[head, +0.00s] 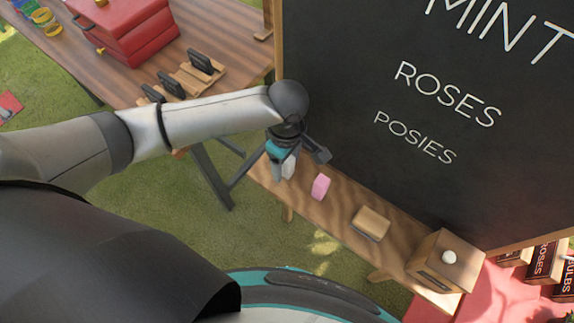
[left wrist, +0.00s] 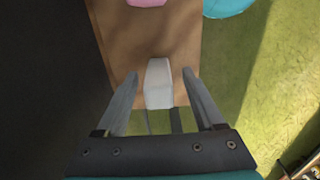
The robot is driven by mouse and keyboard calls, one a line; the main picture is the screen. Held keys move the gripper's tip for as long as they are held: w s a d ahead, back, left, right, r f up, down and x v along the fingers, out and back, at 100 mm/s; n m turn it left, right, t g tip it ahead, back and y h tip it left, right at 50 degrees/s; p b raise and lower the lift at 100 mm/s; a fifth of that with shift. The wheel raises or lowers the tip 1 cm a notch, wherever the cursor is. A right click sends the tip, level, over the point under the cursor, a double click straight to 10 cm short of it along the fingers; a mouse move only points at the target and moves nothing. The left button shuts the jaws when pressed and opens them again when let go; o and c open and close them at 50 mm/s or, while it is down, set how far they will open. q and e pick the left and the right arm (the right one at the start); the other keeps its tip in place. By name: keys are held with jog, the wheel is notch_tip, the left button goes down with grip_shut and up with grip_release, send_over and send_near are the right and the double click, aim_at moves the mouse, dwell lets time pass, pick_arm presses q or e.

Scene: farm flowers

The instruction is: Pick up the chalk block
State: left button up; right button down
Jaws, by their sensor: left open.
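A white block (left wrist: 158,84) that looks like chalk lies on the narrow wooden bench (left wrist: 170,40). In the left wrist view it is between the two fingers of my left gripper (left wrist: 162,73), with gaps on both sides. The gripper is open and points down at the block. In the head view my left gripper (head: 292,148) is over the far left end of the bench, and the white block (head: 289,166) shows partly beneath it. A pink block (head: 320,186) lies a little to the right on the bench; its edge also shows in the left wrist view (left wrist: 147,2). My right gripper is not in view.
A tall chalkboard (head: 400,110) stands right behind the bench. A wooden eraser-like block (head: 371,223) and a wooden box with a white knob (head: 447,262) sit farther right. A table with a red toolbox (head: 125,27) is at the upper left. Grass lies in front.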

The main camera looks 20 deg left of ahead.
pick_arm(q)
jog(key=shift+f, duration=0.7)
grip_shut()
